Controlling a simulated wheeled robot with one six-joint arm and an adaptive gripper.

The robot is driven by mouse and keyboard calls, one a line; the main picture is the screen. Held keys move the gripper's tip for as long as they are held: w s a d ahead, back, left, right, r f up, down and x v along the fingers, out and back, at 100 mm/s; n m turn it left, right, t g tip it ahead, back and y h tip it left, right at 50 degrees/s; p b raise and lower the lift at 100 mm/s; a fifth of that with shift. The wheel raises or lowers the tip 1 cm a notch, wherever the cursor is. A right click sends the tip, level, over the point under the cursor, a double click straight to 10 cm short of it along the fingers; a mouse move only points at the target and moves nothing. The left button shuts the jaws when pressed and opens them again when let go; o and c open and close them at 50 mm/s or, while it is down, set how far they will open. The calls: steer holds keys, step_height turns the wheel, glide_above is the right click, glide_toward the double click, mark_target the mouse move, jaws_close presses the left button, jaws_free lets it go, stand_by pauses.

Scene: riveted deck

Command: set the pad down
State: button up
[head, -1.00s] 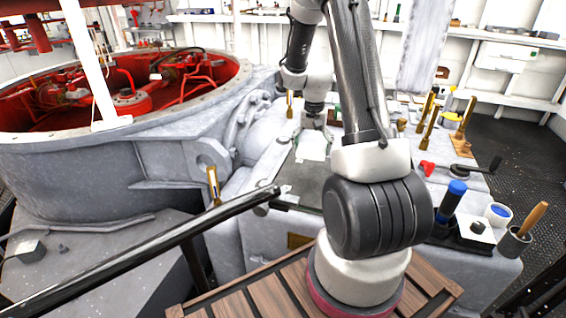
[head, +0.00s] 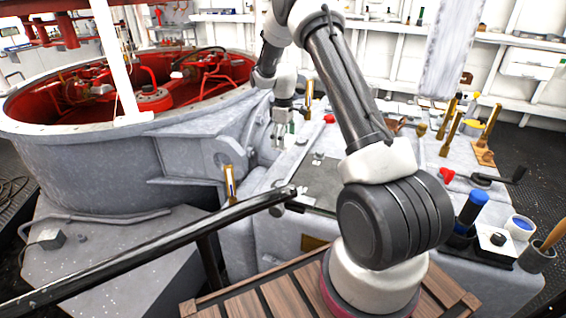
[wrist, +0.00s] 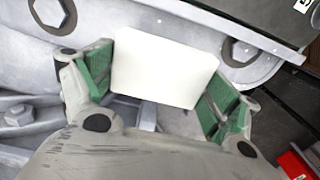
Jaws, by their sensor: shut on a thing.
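The pad (wrist: 165,68) is a flat white block with rounded corners, seen in the wrist view between the green-lined fingers of my gripper (wrist: 160,88). The fingers are shut on its left and right sides. Below it in that view are grey metal and large bolt heads; I cannot tell how far under the pad they are. In the head view my gripper (head: 281,128) hangs fingers-down at the left side of the grey worktop (head: 395,160). The pad is too small to make out there.
A red-lined round housing (head: 110,150) stands to the left. A dark plate (head: 325,180) lies on the worktop. Brass posts (head: 450,133), a crank handle (head: 500,178), a blue-handled tool (head: 470,210) and a white cup (head: 521,226) stand to the right. A black rail (head: 150,245) crosses in front.

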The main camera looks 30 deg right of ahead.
mark_target(284, 163)
step_height(284, 163, down, 8)
stand_by(0.4)
steer(key=shift+f, duration=0.15)
steer(key=o, duration=0.7)
steer(key=shift+c, duration=0.2)
steer(key=shift+o, duration=0.2)
